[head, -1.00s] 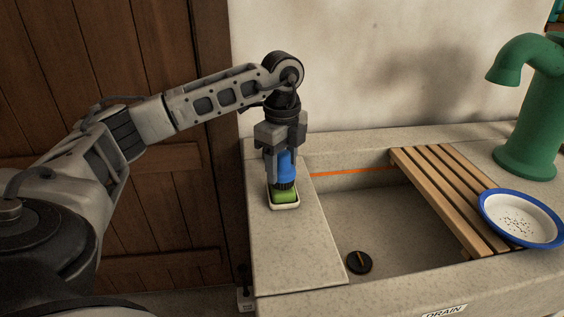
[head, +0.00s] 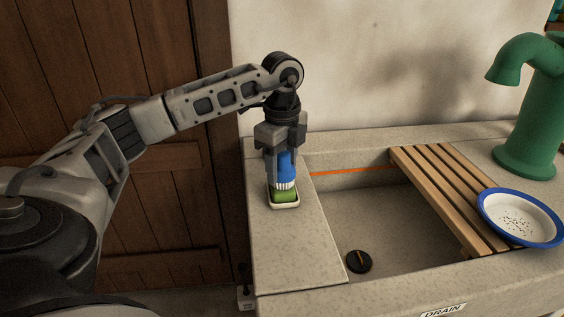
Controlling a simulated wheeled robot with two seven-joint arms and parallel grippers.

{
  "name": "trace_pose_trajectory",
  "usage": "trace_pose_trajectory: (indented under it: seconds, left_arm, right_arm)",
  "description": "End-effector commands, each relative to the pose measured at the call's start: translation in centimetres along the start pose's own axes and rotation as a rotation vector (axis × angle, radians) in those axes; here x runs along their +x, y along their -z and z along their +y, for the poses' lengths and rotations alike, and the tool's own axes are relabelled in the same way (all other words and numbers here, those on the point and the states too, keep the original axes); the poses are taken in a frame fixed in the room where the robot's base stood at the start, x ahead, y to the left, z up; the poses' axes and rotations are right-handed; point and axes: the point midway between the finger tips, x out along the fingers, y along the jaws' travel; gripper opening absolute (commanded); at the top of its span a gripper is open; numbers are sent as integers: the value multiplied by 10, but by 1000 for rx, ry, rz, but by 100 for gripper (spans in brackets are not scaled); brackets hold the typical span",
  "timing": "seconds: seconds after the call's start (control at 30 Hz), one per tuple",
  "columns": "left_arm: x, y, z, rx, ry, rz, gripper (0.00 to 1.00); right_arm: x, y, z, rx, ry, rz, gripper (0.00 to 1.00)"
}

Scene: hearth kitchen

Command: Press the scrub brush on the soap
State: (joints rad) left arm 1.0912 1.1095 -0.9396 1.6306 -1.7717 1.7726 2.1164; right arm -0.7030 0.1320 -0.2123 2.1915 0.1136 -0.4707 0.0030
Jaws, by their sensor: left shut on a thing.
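My left gripper (head: 285,160) points down over the left ledge of the stone sink and is shut on the blue handle of the scrub brush (head: 286,168). The brush is upright, and its pale bristles face down onto the green soap (head: 284,194). The bristles look to be at the soap's top, but I cannot tell whether they press on it. The soap sits in a small cream dish (head: 286,206) on the ledge. My right gripper is out of view.
The stone sink (head: 300,262) has an open basin with a dark round drain plug (head: 359,262). A wooden slatted rack (head: 437,190) spans the basin. A blue-rimmed plate (head: 551,241) with dark reddish specks rests on it. A green tap (head: 530,130) stands at right.

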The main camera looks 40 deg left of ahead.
Motion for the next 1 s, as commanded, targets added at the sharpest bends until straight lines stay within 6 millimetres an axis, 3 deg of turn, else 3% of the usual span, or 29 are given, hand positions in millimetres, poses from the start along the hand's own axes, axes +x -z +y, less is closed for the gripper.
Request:
trace_pose_trajectory:
  seconds: [0.5,0.7,1.0]
  left_arm:
    - [1,0,1,2,-5,-1,33]
    - [-18,0,0,1,-4,0,33]
    - [-43,0,0,1,-1,0,33]
  right_arm:
    - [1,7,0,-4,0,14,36]
    - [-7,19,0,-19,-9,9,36]
    - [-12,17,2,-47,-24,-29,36]
